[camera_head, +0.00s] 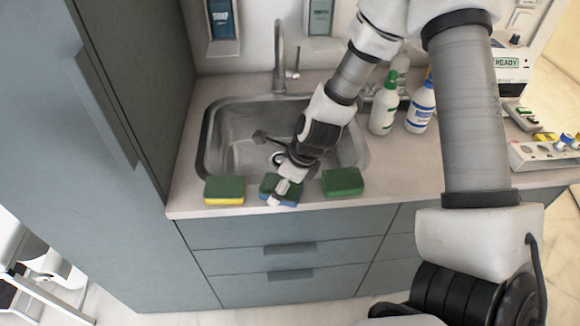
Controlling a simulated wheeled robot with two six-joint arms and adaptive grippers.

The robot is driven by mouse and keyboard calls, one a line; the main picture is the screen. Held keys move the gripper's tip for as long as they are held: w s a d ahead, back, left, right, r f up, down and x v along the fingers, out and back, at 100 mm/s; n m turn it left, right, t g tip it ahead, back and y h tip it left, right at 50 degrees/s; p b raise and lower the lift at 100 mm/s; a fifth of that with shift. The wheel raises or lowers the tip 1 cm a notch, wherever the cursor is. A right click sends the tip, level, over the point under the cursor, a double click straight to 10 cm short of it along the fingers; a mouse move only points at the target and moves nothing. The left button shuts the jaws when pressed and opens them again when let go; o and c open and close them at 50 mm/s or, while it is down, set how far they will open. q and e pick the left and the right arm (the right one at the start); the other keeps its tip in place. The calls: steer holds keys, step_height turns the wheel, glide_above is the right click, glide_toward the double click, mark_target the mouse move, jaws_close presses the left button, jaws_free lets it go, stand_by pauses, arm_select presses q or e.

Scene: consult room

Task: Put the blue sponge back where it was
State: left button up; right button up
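The blue sponge (268,191) has a green top and a blue lower layer. It is at the front edge of the counter, in the middle of a row of three sponges. My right gripper (280,192) points down right over it, and its fingertips overlap the sponge and hide part of it. I cannot tell whether the fingers are closed on it, or whether the sponge rests on the counter. My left gripper is not in view.
A green-and-yellow sponge (224,188) lies to the left and another green-topped sponge (342,181) to the right, both close by. Behind are the sink (225,125) and tap (279,60). Bottles (384,105) stand at the back right. Drawers (290,240) are below the counter.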

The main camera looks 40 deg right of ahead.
arm_select(q)
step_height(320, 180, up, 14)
steer(key=p, duration=1.2)
arm_select(e)
steer(key=v, duration=1.2)
steer(key=s+a+f+n+g+h, duration=0.1)
steer(key=s+a+f+n+g, duration=0.15)
steer(key=s+f+n, duration=0.9)
steer(key=s+a+f+n+g+h, duration=0.1)
steer(key=s+a+f+n, duration=0.4)
steer(key=n, duration=1.2)
arm_select(q)
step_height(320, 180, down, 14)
steer(key=b, duration=1.3)
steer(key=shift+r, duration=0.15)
arm_select(e)
step_height(320, 180, down, 13)
steer(key=shift+s+d+h, duration=0.3)
steer(key=shift+s+d, duration=0.05)
steer(key=shift+d, duration=0.05)
steer(key=shift+s+r, duration=0.1)
